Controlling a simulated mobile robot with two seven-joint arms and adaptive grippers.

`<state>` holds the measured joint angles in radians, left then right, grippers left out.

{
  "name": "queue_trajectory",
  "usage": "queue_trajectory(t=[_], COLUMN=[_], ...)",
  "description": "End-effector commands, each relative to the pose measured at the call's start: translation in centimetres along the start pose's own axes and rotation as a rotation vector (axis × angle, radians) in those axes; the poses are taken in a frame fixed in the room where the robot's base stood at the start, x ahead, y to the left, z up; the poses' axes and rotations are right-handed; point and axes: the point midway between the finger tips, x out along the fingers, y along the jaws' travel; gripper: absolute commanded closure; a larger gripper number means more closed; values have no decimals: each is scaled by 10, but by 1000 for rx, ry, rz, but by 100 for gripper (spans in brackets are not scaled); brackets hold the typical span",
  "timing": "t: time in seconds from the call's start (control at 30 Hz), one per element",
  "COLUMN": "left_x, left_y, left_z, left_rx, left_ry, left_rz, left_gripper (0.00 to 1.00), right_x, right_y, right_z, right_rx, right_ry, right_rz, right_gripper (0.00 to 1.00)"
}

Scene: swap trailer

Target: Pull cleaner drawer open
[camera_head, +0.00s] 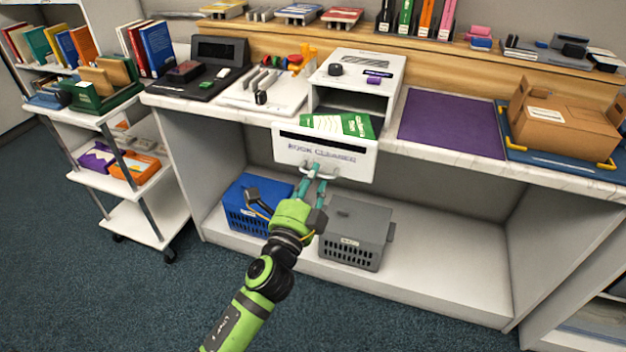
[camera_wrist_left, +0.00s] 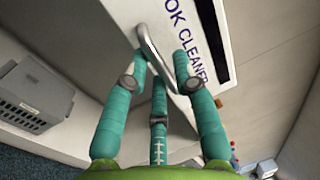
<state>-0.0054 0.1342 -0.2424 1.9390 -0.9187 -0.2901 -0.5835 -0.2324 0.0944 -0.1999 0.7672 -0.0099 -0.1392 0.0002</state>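The cleaner drawer (camera_head: 325,158) is a white front lettered "BOOK CLEANER" with a dark slot. It stands out past the counter edge, below and in front of the white cleaner housing (camera_head: 357,77). A green-and-white book (camera_head: 340,125) lies at the drawer's top. The drawer front also shows in the left wrist view (camera_wrist_left: 120,15). My left gripper (camera_head: 318,170) is at the metal handle (camera_wrist_left: 150,52) low on the front. Its teal fingers are bent in around the handle and look shut on it. My right gripper is in neither view.
A blue basket (camera_head: 245,205) and a grey basket (camera_head: 355,232) stand on the low shelf under the counter. A purple mat (camera_head: 450,123) and a cardboard box (camera_head: 562,118) lie to the right. A white cart (camera_head: 130,180) stands at left.

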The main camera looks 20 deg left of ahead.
Motion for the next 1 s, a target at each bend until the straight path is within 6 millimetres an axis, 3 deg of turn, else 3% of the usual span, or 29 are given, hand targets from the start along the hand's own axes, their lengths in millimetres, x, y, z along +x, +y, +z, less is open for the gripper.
queue_trajectory(t=[0.23, 0.7, 1.0], left_x=[-11, -98, -120], left_y=[2, 1, 0], left_z=[0, 0, 0], left_rx=[-1, -4, 0], left_ry=[0, -4, -1], left_rz=[3, 4, 1], left_gripper=[73, 73, 73], right_x=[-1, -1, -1], right_y=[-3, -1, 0], right_z=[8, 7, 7], right_rx=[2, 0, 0], right_ry=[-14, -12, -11], right_rz=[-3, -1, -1], right_gripper=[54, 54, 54])
